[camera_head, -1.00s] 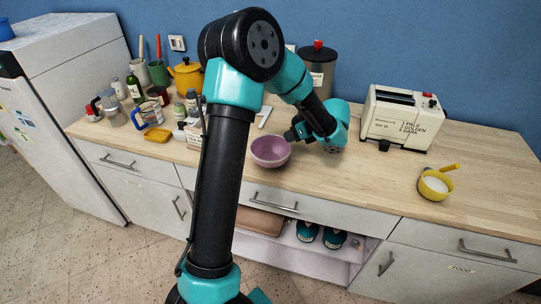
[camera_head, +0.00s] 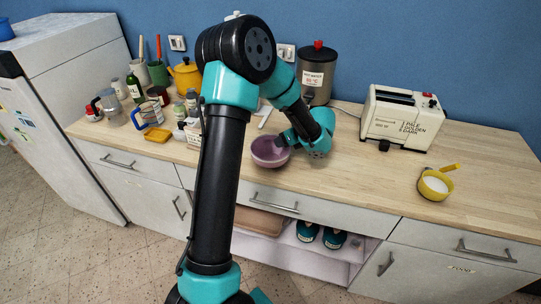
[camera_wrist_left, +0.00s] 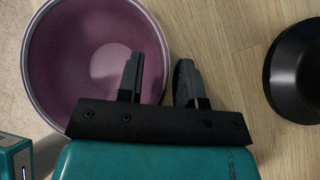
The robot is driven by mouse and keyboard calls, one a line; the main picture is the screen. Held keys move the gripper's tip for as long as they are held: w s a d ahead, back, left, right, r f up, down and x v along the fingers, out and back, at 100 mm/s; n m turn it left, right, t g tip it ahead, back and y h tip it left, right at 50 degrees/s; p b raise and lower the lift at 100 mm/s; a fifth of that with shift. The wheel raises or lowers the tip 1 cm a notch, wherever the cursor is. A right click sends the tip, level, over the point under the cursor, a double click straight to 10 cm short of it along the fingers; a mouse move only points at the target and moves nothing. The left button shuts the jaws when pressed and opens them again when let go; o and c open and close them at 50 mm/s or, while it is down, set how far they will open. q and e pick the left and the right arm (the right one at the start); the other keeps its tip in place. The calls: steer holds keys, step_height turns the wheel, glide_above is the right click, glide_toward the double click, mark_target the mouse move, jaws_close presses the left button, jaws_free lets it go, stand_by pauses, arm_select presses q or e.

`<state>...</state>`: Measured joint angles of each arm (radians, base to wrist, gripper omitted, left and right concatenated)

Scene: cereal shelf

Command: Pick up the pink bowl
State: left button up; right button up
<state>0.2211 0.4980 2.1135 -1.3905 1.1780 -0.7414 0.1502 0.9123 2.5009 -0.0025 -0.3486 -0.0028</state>
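The pink bowl (camera_head: 266,157) stands upright on the wooden counter, near its front edge and left of the middle in the head view. It also shows at the upper left of the left wrist view (camera_wrist_left: 75,60) and looks empty inside. My left gripper (camera_head: 284,140) is at the bowl's right side, pointing toward it. In the left wrist view my left gripper (camera_wrist_left: 158,78) is open, with one finger over the bowl's inside and the other beyond its rim. The rim lies between the fingers, with a visible gap. My right gripper is not in view.
A dark canister (camera_head: 317,75) is behind my arm. Jars, mugs and a yellow kettle (camera_head: 187,75) crowd the left.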

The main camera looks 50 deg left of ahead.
arm_select(q)
steer(key=shift+c, duration=0.3)
jaws_close()
steer(key=shift+r, duration=0.15)
steer(key=shift+r, duration=0.55)
steer(key=shift+s+d+r, duration=0.15)
steer(key=shift+r, duration=0.45)
steer(key=shift+s+d+r, duration=0.1)
steer(key=shift+d+r, duration=0.05)
steer(key=shift+r, duration=0.4)
steer(key=s+d+r, duration=0.1)
steer(key=s+d, duration=0.9)
steer(key=s, duration=0.1)
steer(key=shift+d+r, duration=0.2)
steer(key=shift+d, duration=0.1)
